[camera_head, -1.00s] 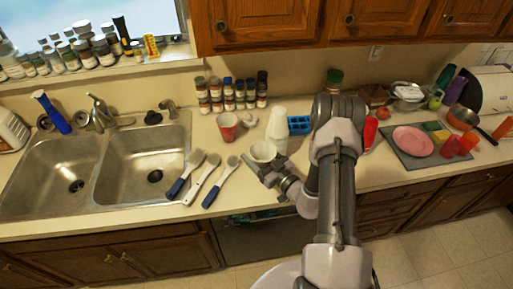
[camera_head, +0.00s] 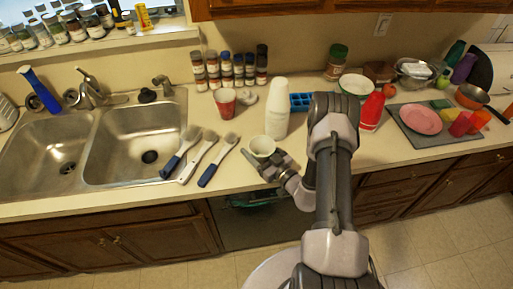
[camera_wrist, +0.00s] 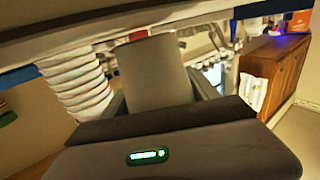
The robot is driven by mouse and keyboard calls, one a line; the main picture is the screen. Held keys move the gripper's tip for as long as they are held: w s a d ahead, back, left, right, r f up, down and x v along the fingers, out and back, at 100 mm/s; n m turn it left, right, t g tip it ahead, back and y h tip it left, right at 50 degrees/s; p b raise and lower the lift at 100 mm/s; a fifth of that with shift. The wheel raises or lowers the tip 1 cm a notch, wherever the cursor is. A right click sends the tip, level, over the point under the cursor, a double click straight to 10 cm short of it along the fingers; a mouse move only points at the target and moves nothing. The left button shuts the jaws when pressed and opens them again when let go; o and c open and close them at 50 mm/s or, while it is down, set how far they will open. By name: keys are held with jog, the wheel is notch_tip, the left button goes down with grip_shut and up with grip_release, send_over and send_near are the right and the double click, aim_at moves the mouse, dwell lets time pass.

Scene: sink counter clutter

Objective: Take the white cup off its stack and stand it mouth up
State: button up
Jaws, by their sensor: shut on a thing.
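The white cup (camera_head: 262,147) is upright with its open mouth showing in the head view, near the counter's front edge. My gripper (camera_head: 266,161) is shut on its near side. In the wrist view the cup (camera_wrist: 155,72) sits between my dark fingers (camera_wrist: 158,98). I cannot tell whether its base touches the counter. The stack of white cups (camera_head: 277,108) stands just behind it, apart from it; its ribbed side also shows at left in the wrist view (camera_wrist: 75,80).
Several blue-handled brushes (camera_head: 205,158) lie left of the cup, beside the sink (camera_head: 138,145). A red cup (camera_head: 225,102) and spice jars (camera_head: 230,70) stand behind. A blue tray (camera_head: 300,101) is right of the stack.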

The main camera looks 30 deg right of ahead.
jog(key=shift+f+b, duration=0.4)
jog(key=shift+f, duration=0.15)
jog(key=o, duration=1.4)
jog(key=shift+c, duration=0.2)
jog(key=p+v, duration=0.1)
jog(key=v, duration=1.6)
jog(key=shift+s, duration=0.2)
